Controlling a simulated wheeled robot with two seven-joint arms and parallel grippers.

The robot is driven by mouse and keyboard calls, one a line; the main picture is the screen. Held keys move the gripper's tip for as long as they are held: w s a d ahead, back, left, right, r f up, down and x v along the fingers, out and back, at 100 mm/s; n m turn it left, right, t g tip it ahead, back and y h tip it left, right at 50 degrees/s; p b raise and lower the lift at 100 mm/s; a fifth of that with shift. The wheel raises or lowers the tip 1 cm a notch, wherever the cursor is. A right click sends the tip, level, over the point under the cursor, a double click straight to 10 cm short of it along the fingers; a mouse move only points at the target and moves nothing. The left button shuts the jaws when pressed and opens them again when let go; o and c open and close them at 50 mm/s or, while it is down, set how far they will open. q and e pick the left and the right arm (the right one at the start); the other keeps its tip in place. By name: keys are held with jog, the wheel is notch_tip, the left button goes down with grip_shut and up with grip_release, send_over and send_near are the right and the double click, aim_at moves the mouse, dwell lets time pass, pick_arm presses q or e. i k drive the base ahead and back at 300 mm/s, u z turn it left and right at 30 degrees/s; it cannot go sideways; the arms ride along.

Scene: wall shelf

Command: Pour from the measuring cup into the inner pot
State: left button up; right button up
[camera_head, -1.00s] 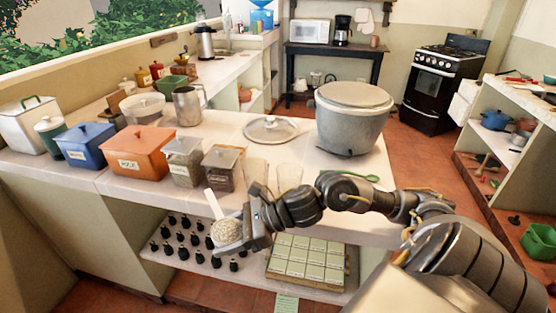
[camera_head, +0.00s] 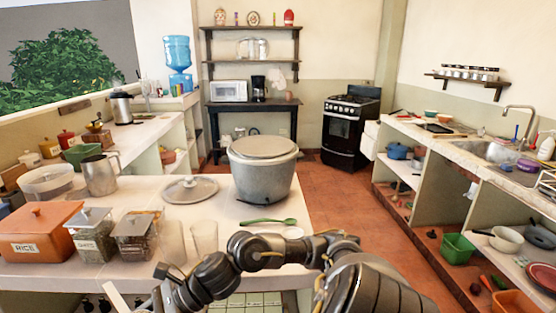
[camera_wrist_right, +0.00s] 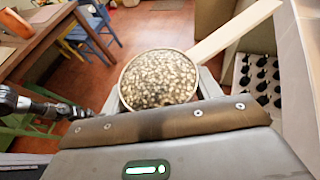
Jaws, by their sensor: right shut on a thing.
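The measuring cup (camera_wrist_right: 160,80) is a round cup full of pale speckled grains, with a long light handle (camera_wrist_right: 235,30) running to the upper right in the right wrist view. My right gripper (camera_wrist_right: 158,108) is shut on the cup. In the head view, only part of the light handle (camera_head: 117,298) shows at the bottom edge; the bowl is out of frame. A big grey pot (camera_head: 262,182) stands on the counter, ahead and right of this gripper; its flat grey top hides any inside. A dark arm, seemingly my left, shows at the left of the wrist view; its jaws are unclear.
Two clear glasses (camera_head: 204,239) stand near the front edge, with jars (camera_head: 92,235) and an orange rice box (camera_head: 40,232) farther left. A green spoon (camera_head: 268,221) lies before the pot.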

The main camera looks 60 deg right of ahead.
aim_at(263, 146)
jog(key=u, duration=0.05)
jog(key=k, duration=0.9)
jog(key=z, duration=0.8)
jog(key=i, duration=0.5)
